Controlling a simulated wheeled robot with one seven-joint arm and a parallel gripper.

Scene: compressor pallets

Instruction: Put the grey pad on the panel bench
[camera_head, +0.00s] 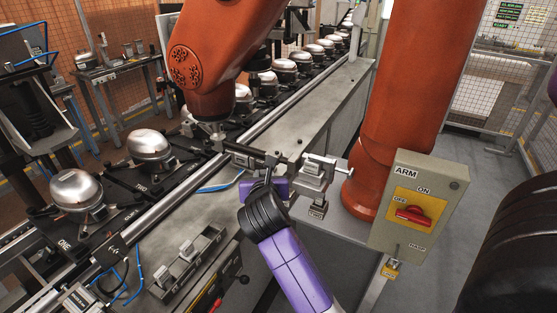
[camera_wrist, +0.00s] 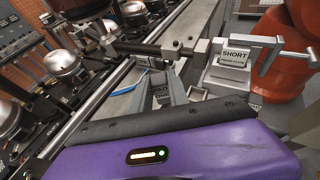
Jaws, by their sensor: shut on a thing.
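My gripper (camera_wrist: 176,90) shows in the wrist view just beyond my purple wrist, shut on a grey piece. Lettering that seems to read PAD marks this grey pad (camera_wrist: 158,97), which is partly hidden by my wrist's dark edge. In the head view my purple and black wrist hides the fingertips and the pad. The gripper is close to the clamp assembly on the conveyor's near side. A grey bench top (camera_head: 336,222) beside the ARM switch panel (camera_head: 418,211) looks like the panel bench; I see no label naming it so.
A metal clamp fixture (camera_head: 314,175) with a SHORT label, readable in the wrist view (camera_wrist: 237,55), stands right of my gripper. The orange robot arm (camera_head: 212,70) and orange column (camera_head: 405,100) stand close. Compressors (camera_head: 150,145) line the conveyor. A tray (camera_head: 190,262) lies left of my arm.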

